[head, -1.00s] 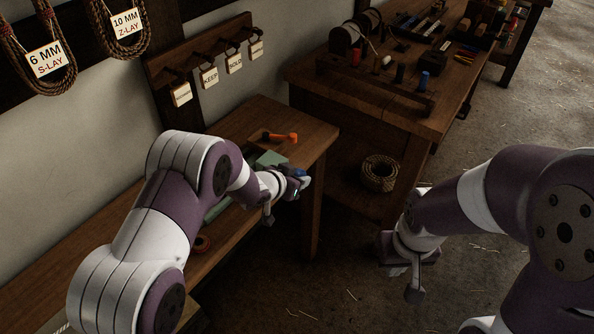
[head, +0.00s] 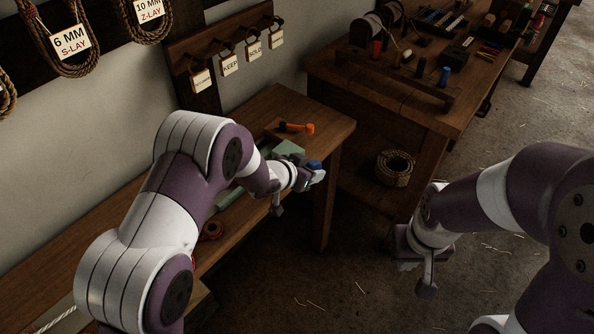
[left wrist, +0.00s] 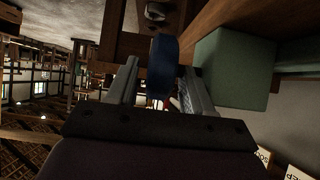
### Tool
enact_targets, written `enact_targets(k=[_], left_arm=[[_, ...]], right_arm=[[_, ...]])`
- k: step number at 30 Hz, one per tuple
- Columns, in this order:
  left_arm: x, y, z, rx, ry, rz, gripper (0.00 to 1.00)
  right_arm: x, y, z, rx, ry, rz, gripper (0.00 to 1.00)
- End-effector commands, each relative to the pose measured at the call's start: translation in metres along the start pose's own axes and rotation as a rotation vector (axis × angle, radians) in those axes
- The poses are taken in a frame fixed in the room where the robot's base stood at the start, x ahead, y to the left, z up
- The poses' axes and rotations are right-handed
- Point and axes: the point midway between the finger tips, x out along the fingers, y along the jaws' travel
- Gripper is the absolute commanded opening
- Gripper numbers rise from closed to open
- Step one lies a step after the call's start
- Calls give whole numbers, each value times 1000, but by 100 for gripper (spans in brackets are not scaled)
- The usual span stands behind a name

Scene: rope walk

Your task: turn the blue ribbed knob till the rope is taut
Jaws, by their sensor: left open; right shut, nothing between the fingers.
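The blue ribbed knob (head: 316,165) is at the right end of the pale green device (head: 288,149) on the bench. My left gripper (head: 308,181) is open at the knob. In the left wrist view the knob (left wrist: 162,66) stands between the two spread fingers (left wrist: 160,85), beside the green block (left wrist: 234,66); I cannot tell whether a finger touches it. My right gripper (head: 408,263) is shut and empty over the floor at right. A pale twisted rope (head: 60,319) shows at the lower left; my left arm hides much of the bench, so its tension cannot be told.
An orange-handled tool (head: 297,127) lies behind the device on the bench (head: 330,124). A red-orange ring (head: 212,230) lies near my left arm. A second table (head: 400,112) with spools stands behind, with a rope coil (head: 394,167) on its lower shelf. Open floor lies between my arms.

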Motion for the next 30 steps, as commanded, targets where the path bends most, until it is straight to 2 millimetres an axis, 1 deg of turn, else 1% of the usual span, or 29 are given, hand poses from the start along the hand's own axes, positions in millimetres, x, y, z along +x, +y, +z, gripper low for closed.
enact_targets(k=[1,6,9,12,15,17,26,28,29,30], left_arm=[[-11,-1,-1,-1,1,-2,51],[-50,-1,-2,-1,2,-2,51],[-72,-1,-2,0,2,-2,51],[-90,0,-1,0,1,-1,51],[-101,0,0,-1,1,-1,51],[-105,0,0,-1,1,0,51],[-107,0,0,-1,-2,-3,51],[-116,-11,4,-19,-43,-54,51],[-125,-19,7,-38,-82,-99,51],[-143,-31,17,-76,-160,-172,51]], right_arm=[[-1,0,0,0,0,0,0],[-3,0,0,0,0,0,0],[-5,0,-1,0,0,0,0],[-6,0,-1,0,0,0,0],[-7,0,-1,0,0,0,0],[-7,0,-1,0,0,0,0],[-7,0,-1,0,0,0,0],[-7,0,-1,0,0,0,0],[-7,0,-1,0,0,0,0],[-8,0,-1,0,0,0,0]])
